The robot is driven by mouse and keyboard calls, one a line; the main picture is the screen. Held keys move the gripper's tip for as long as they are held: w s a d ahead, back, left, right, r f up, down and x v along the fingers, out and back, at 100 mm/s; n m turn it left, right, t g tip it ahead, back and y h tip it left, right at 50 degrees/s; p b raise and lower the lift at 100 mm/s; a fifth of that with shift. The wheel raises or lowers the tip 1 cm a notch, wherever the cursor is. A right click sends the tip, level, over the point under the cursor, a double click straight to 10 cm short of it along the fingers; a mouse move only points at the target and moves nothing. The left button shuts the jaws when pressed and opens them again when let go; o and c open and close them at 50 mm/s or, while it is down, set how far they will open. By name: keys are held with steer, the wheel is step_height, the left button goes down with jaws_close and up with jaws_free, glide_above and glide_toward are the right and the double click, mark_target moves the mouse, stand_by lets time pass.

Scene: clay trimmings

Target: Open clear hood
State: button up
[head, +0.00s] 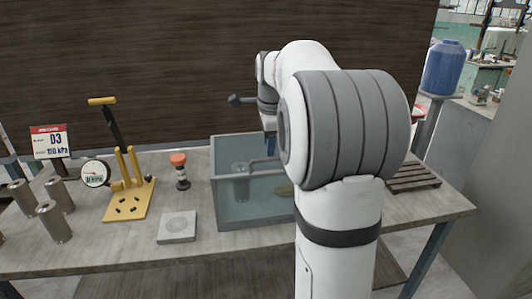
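The clear hood (256,207) looks like a see-through, blue-green box on the table, left of my arm's large joint. A grey bar-shaped handle (262,161) shows at it. A clear cylinder (240,184) and part of a tan object (285,190) show through its walls. Its right part is hidden behind my arm. My gripper (270,125) is small and partly hidden at the end of my arm, above the back of the hood. Its fingers cannot be made out, and I cannot tell whether it touches anything.
A yellow lever stand (130,198), a gauge (95,173), metal cylinders (54,222), an orange-topped post (180,172) and a grey block (178,227) stand left of the hood. A dark slatted rack (413,177) lies at the right. A dark wooden wall (150,70) rises behind.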

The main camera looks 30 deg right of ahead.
mark_target(268, 160)
steer(key=shift+w+d+f, duration=0.1)
steer(key=shift+w+f, duration=0.1)
steer(key=shift+f, duration=0.8)
steer(key=shift+w+f, duration=0.15)
steer(key=shift+f, duration=0.85)
steer(key=shift+c, duration=0.5)
jaws_close()
